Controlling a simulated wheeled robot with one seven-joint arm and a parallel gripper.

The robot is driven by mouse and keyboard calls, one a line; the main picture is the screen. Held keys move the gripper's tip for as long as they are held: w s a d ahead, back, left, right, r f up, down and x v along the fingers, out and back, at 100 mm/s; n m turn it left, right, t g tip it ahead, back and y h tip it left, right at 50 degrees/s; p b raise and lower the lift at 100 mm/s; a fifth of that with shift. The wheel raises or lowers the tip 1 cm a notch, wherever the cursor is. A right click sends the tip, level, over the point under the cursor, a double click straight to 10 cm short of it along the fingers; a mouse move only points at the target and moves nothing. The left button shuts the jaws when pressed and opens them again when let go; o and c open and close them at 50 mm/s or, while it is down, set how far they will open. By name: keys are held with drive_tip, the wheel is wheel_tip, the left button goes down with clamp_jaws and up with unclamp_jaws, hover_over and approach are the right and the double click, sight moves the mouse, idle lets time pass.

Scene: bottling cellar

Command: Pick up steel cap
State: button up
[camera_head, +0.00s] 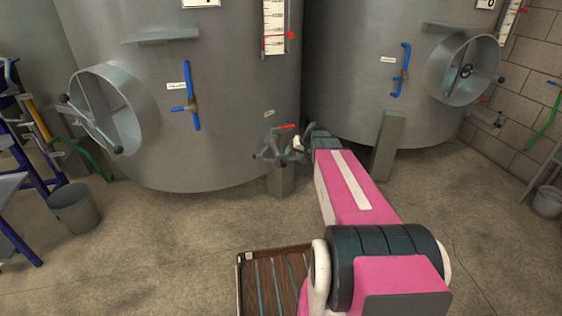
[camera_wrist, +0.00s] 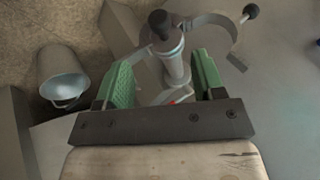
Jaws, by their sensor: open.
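A grey metal fitting with dark knobs (camera_head: 268,152) sits low on the front of the left tank. In the wrist view a round steel piece (camera_wrist: 173,62) with a black knob on top and a curved metal band beside it shows between my green-padded fingers. It may be the steel cap, but I cannot tell for certain. My gripper (camera_wrist: 164,75) is open, one finger on each side of this piece, with no clear grip on it. In the head view my gripper (camera_head: 299,143) is small, right beside the fitting, and partly hidden by my arm.
Two large steel tanks (camera_head: 210,90) (camera_head: 360,60) stand behind. A grey bucket (camera_head: 75,207) is on the floor at left; a bucket also shows in the wrist view (camera_wrist: 61,78). A wooden slatted crate (camera_head: 245,265) lies in front. Posts (camera_head: 388,145) stand near the tanks.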

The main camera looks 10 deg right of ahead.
sight(285, 163)
drive_tip(key=x, duration=1)
drive_tip(key=shift+a+f, duration=0.1)
drive_tip(key=shift+f, duration=0.15)
drive_tip(key=c, duration=1.1)
